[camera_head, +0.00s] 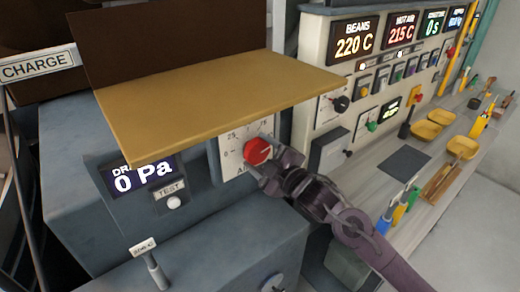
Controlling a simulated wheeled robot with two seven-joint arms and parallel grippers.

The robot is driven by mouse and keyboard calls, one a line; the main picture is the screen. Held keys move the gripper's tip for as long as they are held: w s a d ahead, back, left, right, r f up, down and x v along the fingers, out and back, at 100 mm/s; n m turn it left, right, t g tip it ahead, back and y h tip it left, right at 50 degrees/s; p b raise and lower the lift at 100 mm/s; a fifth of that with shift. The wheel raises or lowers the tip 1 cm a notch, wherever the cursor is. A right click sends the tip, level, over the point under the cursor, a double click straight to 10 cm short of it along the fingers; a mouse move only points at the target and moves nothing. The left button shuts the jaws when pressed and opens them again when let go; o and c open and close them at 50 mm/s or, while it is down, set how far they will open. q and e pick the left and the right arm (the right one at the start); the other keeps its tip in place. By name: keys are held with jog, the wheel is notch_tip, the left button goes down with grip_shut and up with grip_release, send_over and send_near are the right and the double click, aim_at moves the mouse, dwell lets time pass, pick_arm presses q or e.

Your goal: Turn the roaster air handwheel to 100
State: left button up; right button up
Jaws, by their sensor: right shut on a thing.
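The roaster air handwheel is a red round knob (257,151) in front of a white dial plate (232,158) under a tan shelf. The plate has scale marks, with 0 at the left, 25 higher up and 75 at the upper right. My right gripper (262,164) is shut on the red handwheel from the lower right. It hides the lower right of the plate and part of its label. Where the wheel's pointer stands cannot be made out. My left gripper is not in view.
The tan shelf (220,95) juts out just above the dial. A display reading 0 Pa (143,176) and a TEST button (173,202) are left of it. A control panel (318,65) and a counter with yellow trays (427,131) stand at the right.

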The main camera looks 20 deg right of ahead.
jog(key=shift+m+p, duration=0.35)
jog(key=shift+m, duration=0.45)
jog(key=o, duration=1)
jog(key=shift+d, duration=0.1)
jog(key=shift+b+v, duration=1.4)
jog(key=shift+v, duration=2.45)
